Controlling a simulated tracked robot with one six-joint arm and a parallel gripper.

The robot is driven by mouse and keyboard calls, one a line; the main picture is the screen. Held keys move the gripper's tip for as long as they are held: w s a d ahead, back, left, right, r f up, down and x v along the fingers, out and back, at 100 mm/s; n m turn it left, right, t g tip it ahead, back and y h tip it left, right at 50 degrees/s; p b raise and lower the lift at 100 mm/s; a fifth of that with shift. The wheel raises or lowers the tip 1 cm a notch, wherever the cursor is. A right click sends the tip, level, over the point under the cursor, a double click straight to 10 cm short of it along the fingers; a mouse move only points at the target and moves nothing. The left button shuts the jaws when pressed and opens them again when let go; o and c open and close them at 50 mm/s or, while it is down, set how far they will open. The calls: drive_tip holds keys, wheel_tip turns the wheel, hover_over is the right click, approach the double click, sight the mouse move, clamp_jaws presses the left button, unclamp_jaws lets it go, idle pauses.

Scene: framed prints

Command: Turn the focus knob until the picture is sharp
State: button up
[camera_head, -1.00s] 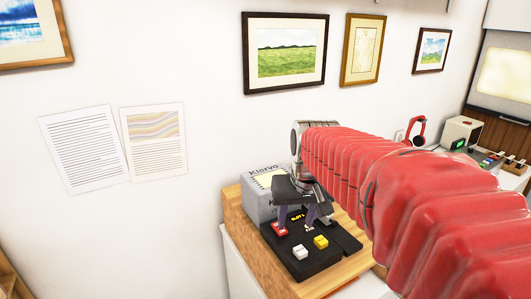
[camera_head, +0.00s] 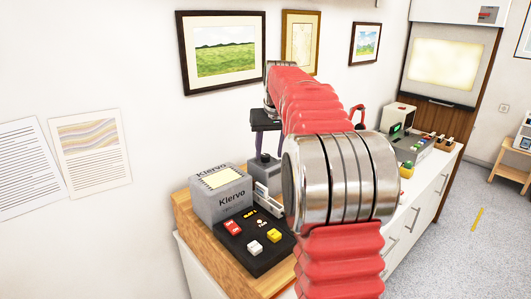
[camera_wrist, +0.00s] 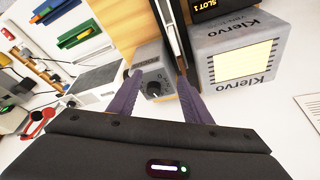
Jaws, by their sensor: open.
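A small grey box with a black focus knob (camera_wrist: 153,88) shows in the wrist view between the purple fingers of my gripper (camera_wrist: 159,78). The fingers are apart, one on each side of the knob, and I cannot tell whether they touch it. In the head view my gripper (camera_head: 264,150) points down over the small grey box (camera_head: 264,171); the knob cannot be made out there. The grey Klervo device (camera_head: 221,196) stands to the left, with a pale yellow lit panel on top. A wall screen (camera_head: 444,66) shows only a blurred cream glow.
A black panel (camera_head: 247,257) with red, white and yellow buttons lies in front of the Klervo device on a wooden board. Red headphones (camera_wrist: 42,121) and a control console (camera_head: 411,147) are farther along the white cabinet. Framed prints hang on the wall.

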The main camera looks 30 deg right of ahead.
sight(265, 155)
wheel_tip(265, 155, up, 8)
drive_tip(key=w+d+n, duration=0.1)
drive_tip(key=w+d, duration=0.1)
drive_tip(key=shift+w+t, duration=0.15)
drive_tip(key=shift+t, duration=0.15)
drive_tip(key=shift+f, duration=0.2)
drive_tip(key=x, duration=1.3)
drive_tip(key=shift+w+d+f, duration=0.1)
drive_tip(key=shift+w+f, duration=0.1)
drive_tip(key=shift+c, duration=0.2)
drive_tip(key=c, duration=1)
drive_tip(key=shift+m, duration=0.3)
